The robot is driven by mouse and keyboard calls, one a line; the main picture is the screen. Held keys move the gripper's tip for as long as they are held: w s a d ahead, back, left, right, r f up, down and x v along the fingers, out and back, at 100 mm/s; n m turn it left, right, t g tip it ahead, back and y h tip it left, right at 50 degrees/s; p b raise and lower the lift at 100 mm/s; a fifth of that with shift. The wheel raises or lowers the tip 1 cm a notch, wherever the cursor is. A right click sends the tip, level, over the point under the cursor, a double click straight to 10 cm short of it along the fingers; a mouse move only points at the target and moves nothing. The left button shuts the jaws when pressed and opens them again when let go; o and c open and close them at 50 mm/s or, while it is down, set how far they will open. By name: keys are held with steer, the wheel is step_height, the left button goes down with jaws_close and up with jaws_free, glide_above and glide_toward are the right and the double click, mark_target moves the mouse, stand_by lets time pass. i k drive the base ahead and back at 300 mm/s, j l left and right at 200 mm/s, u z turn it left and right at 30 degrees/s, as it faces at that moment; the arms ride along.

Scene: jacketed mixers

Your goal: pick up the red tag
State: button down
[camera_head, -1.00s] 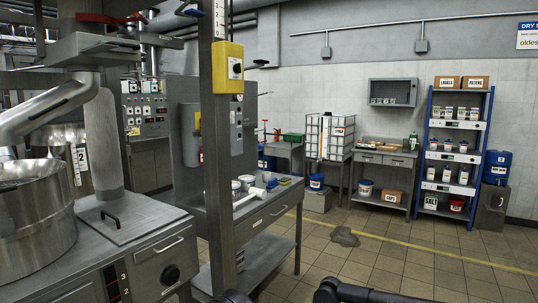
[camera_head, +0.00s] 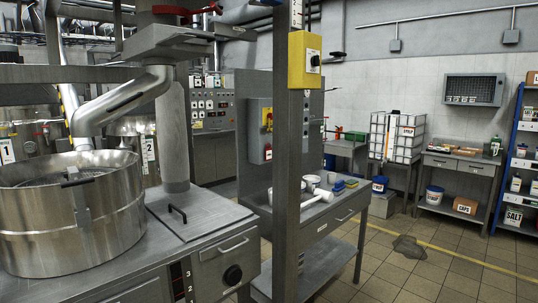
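I cannot pick out a red tag for sure in the head view. Small reddish items (camera_head: 466,152) lie on the grey bench (camera_head: 450,166) by the back wall, too small to make out. A red switch (camera_head: 267,117) on a yellow plate and a small red mark (camera_head: 268,152) below it show on the grey cabinet behind the post. My gripper is not in view, so its state does not show.
A steel mixer bowl (camera_head: 70,225) and its housing (camera_head: 185,225) fill the near left. A grey post (camera_head: 288,200) with a yellow box (camera_head: 304,60) stands before a worktable (camera_head: 325,228). Tiled floor (camera_head: 385,283) is open at the lower right, with a dark patch (camera_head: 409,247).

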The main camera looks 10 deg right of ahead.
mark_target(268, 150)
steer(key=i+l+u, duration=0.15)
steer(key=u, duration=0.25)
steer(key=i+l+u, duration=0.15)
steer(key=u, duration=0.25)
steer(key=i+l+u, duration=0.1)
steer(key=u, duration=0.3)
steer(key=k+l, duration=0.05)
steer(key=l, duration=0.05)
